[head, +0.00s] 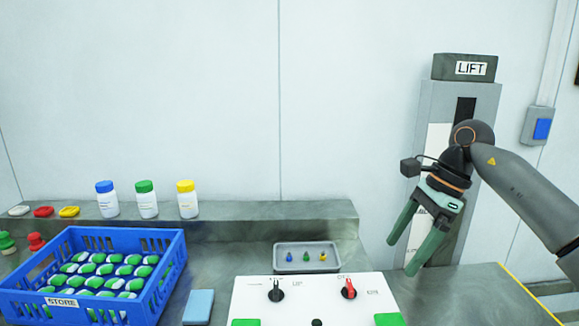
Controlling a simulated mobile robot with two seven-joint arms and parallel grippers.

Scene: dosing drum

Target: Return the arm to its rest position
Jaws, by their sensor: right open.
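My right gripper (404,256) comes in on its arm from the right edge and hangs in the air in front of the grey lift column. Its two green fingers point down and to the left, spread apart, with nothing between them. It is above and behind the right end of the control panel, apart from it. My left gripper is not in the head view.
A blue crate (177,262) marked STORE holds several green-and-white pieces. Three capped bottles stand on the back ledge (250,212). A grey tray (281,266) holds three small coloured pieces behind the white control panel (318,298). The lift column (483,105) stands behind my gripper.

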